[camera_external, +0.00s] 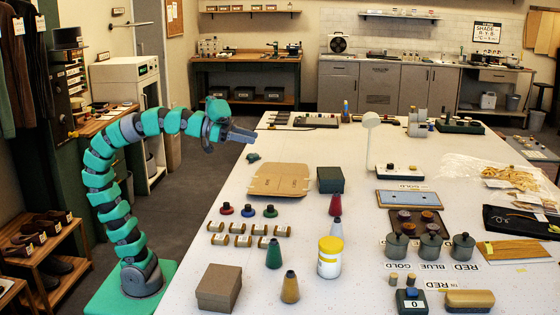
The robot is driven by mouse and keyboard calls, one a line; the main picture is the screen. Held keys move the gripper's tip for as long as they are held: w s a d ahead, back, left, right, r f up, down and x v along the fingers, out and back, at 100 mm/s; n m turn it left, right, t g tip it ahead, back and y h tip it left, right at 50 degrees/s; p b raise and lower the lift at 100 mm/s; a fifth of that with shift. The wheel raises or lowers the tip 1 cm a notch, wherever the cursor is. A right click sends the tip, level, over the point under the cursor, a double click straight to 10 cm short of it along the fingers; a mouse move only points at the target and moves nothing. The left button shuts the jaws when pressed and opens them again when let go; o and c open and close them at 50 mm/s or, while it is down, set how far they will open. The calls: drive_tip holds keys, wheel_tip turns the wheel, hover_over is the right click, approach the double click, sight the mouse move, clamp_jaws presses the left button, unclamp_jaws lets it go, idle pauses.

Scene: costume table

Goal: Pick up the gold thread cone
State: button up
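The gold thread cone (289,288) stands upright near the front of the white table, between a brown box and a white jar with a yellow lid. A dark green cone (274,254) stands just behind it, to its left. A grey cone (337,228) and a red cone (336,206) stand farther back to the right. My gripper (245,134) is raised over the far left part of the table, pointing right, well behind and above the gold cone. It looks empty. Its fingers are seen from the side, so their opening is unclear.
The brown box (218,287) is left of the gold cone, and the white jar (330,258) is close on its right. Several small spools (240,241) lie behind the box. A flat tan cardboard piece (280,180) lies farther back. The far left table surface is mostly clear.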

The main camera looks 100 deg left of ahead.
drive_tip(key=o, duration=0.4)
drive_tip(key=w+d+f+m+g+h+p, duration=0.3)
drive_tip(key=w+d+m+g+h+p, duration=0.15)
drive_tip(key=w+d, duration=0.3)
drive_tip(key=m+g+h+p, duration=0.7)
drive_tip(key=m+g, duration=0.1)
drive_tip(key=m, duration=0.2)
approach(291, 272)
drive_tip(key=w+a+r, duration=0.2)
drive_tip(key=a+r, duration=0.3)
drive_tip(key=d+f+m+g, duration=0.1)
drive_tip(key=d+f, duration=0.3)
drive_tip(key=d, duration=0.1)
drive_tip(key=d+f+m+g+h, duration=0.1)
drive_tip(key=d+f, duration=0.3)
drive_tip(key=d, duration=0.1)
drive_tip(key=d+f+m+g+h+p, duration=0.1)
drive_tip(key=d+f, duration=0.3)
drive_tip(key=d, duration=0.1)
drive_tip(key=shift+m, duration=0.35)
